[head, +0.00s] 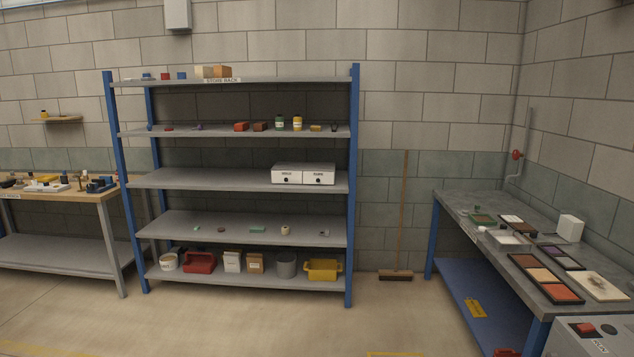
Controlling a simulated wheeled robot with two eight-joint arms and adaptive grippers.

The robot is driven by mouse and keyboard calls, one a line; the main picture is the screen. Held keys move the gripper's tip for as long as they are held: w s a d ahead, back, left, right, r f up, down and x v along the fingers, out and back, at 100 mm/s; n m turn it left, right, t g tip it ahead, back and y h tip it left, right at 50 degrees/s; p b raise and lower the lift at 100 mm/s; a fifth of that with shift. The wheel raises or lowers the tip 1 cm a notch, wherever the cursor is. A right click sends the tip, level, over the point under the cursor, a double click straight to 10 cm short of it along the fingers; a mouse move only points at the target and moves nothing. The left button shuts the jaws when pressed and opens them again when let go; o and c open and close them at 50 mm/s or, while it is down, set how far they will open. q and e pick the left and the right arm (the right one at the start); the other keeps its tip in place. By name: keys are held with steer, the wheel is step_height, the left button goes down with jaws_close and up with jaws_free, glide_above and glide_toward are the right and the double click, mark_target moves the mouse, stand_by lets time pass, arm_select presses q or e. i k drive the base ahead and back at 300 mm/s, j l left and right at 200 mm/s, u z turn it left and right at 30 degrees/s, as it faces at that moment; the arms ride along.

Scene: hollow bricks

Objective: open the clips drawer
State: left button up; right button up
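Two white drawer fronts stand side by side on the middle shelf of the blue-posted rack, the left drawer (287,170) and the right drawer (319,170). Each has a small dark label and a round dark knob low on its front. The lettering is too small to tell surely which one is the clips drawer. Both drawers look shut, with their fronts level. Neither of my grippers is in view.
The rack (354,200) has several grey shelves with small items, and bins on the lowest. A wooden workbench (75,192) stands at left, a grey-topped bench (455,204) at right. A broom (403,220) leans on the wall. The floor before the rack is clear.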

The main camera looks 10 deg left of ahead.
mark_target(309, 176)
steer(key=i+j, duration=0.2)
steer(key=i, duration=0.35)
steer(key=i+j+z, duration=0.1)
steer(key=i, duration=0.5)
steer(key=i+j, duration=0.4)
steer(key=i, duration=0.15)
steer(key=i+j+z, duration=0.1)
steer(key=i+j, duration=0.15)
steer(key=i, duration=0.3)
steer(key=i+j, duration=0.3)
steer(key=i, duration=0.25)
steer(key=i+j+z, duration=0.1)
steer(key=i+j, duration=0.2)
steer(key=i, duration=0.3)
steer(key=i+j, duration=0.35)
steer(key=i, duration=0.15)
